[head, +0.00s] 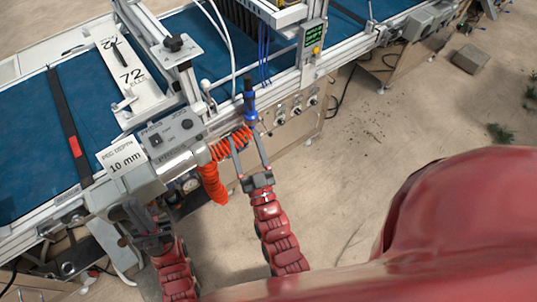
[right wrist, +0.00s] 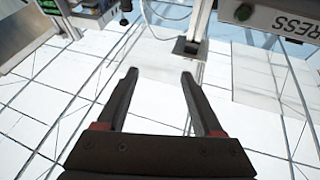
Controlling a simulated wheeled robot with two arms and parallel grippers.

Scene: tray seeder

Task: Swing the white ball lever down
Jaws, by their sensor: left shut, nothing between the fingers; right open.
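The white ball (head: 205,86) is small and sits on top of a short lever on the machine's front rail, left of the blue nozzle. The lever looks roughly upright. My right gripper (head: 246,143) is open and empty, below and to the right of the ball, in front of the orange coiled hose. Its open fingers also show in the right wrist view (right wrist: 158,76), with nothing between them. My left gripper (head: 130,208) is shut and empty at the lower left, under the 10 mm sign, well apart from the ball. I cannot make out the ball in the right wrist view.
A blue nozzle (head: 250,98) and an orange coiled hose (head: 213,183) hang close to my right gripper. A control box (head: 172,132) sits left of the lever. A 10 mm sign (head: 122,157) stands above my left gripper. The floor at right is mostly clear.

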